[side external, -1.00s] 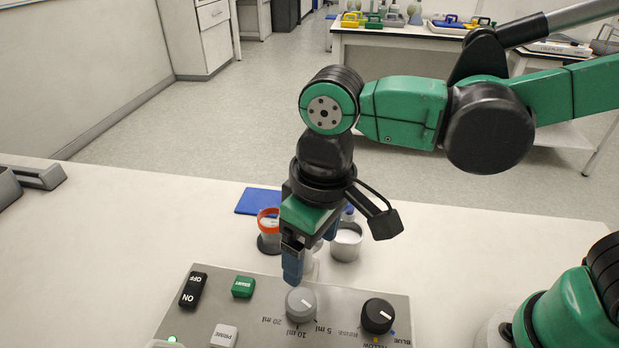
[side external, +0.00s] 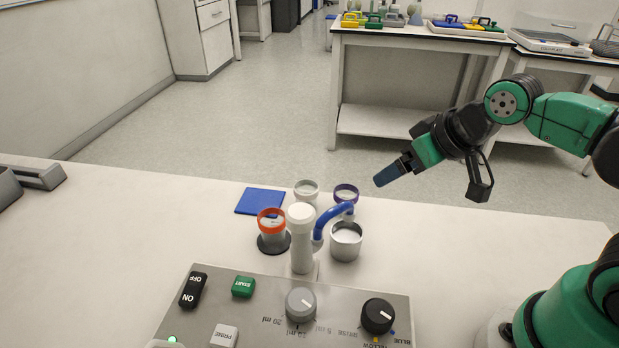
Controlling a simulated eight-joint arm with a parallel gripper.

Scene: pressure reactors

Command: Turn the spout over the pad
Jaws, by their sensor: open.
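The blue curved spout (side external: 333,213) comes off the white column (side external: 302,245) behind the control panel and points to the right. Its outer end shows above the rim of a white cup (side external: 346,246), close to a purple-rimmed cup (side external: 346,191). The flat blue pad (side external: 259,201) lies on the table to the left of the column, and the spout is not over it. My gripper (side external: 381,180) is open and empty, in the air to the right of and above the spout, apart from it. Its blue fingers point left and down.
An orange-rimmed cup (side external: 271,226) on a dark base stands between the pad and column. Another pale cup (side external: 307,189) stands behind the column. The control panel (side external: 240,318) in front carries a grey knob (side external: 300,304), a black knob (side external: 377,316) and several switches.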

